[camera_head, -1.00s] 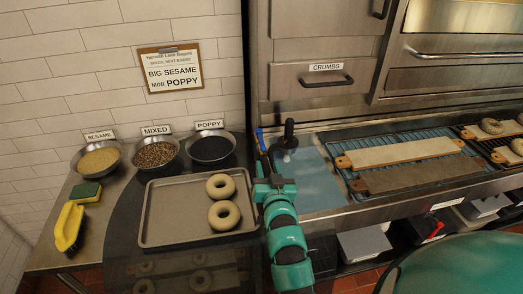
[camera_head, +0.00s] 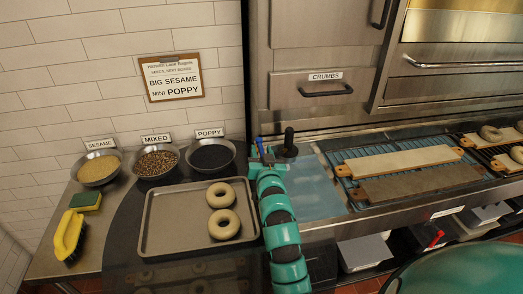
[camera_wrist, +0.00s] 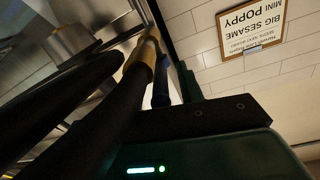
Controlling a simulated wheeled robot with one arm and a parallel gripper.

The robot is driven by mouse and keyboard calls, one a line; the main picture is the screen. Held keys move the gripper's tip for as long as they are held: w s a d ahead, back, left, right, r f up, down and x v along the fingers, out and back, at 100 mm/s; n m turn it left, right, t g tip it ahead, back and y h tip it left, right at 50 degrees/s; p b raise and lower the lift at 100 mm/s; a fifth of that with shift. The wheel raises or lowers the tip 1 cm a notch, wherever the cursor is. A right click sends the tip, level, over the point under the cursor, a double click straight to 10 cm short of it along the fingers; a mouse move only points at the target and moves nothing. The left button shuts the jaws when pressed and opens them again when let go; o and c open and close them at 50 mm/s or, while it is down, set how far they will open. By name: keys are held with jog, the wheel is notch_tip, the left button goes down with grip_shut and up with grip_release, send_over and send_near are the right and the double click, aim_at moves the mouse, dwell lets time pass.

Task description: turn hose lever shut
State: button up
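A blue lever-like piece (camera_head: 260,146) stands upright at the left end of the steel counter in the head view, beside the wall corner. In the wrist view a blue piece (camera_wrist: 161,88) shows beside a brass-coloured fitting (camera_wrist: 142,62) on a thick black tube (camera_wrist: 98,122), which looks like the hose. My gripper (camera_head: 267,157) is right at the blue piece in the head view. In the wrist view its dark body (camera_wrist: 200,122) fills the lower right, close to the blue piece. Whether they touch, and how far the fingers are apart, I cannot tell.
A black upright handle (camera_head: 289,142) stands just right of my gripper. A tray (camera_head: 170,238) with two bagels and several seed bowls are to the left. Racks with boards (camera_head: 402,154) lie to the right. A steel cabinet front (camera_head: 312,107) rises behind.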

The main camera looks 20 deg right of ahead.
jog(key=shift+w, duration=0.2)
grip_shut()
jog(key=shift+a+b, duration=0.1)
jog(key=shift+b, duration=0.25)
